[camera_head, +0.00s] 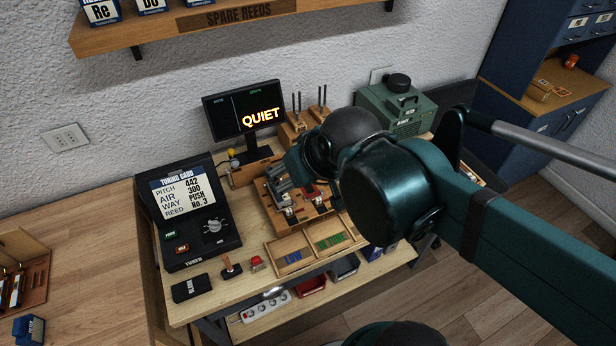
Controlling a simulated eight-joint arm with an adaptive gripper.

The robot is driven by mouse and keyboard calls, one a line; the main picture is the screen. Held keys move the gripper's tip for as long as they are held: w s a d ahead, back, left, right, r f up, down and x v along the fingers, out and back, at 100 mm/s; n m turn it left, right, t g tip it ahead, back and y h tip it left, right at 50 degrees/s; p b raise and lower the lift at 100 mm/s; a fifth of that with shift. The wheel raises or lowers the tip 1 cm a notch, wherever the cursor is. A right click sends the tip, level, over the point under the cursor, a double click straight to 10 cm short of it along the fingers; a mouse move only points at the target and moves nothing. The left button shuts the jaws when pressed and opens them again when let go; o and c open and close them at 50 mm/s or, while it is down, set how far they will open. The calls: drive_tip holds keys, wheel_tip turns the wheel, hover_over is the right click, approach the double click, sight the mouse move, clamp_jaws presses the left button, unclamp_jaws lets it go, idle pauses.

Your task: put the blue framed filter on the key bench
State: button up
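I cannot pick out a blue framed filter for certain. A small blue block (29,329) sits at the lower left, and a dark blue item (373,252) shows partly below my arm at the bench's right edge. No surface is legibly marked as the key bench; the central wooden workbench (215,290) carries a tuner and trays. My gripper (283,186) is over the wooden block with metal parts (270,212) at the middle of this bench. My wrist hides much of it, so its fingers and any held thing are unclear.
A tuner (195,235) stands at left, a QUIET screen (245,110) behind, and a green machine (395,108) at back right. A shelf (180,28) overhangs. The left wooden surface (85,255) is mostly clear.

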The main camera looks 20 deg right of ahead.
drive_tip(key=shift+s+d+f+m, duration=0.2)
drive_tip(key=shift+s+d, duration=0.2)
drive_tip(key=shift+d, duration=0.15)
drive_tip(key=shift+s+d+f+m, duration=0.1)
drive_tip(key=shift+s+d+m, duration=0.1)
drive_tip(key=shift+s+d, duration=0.3)
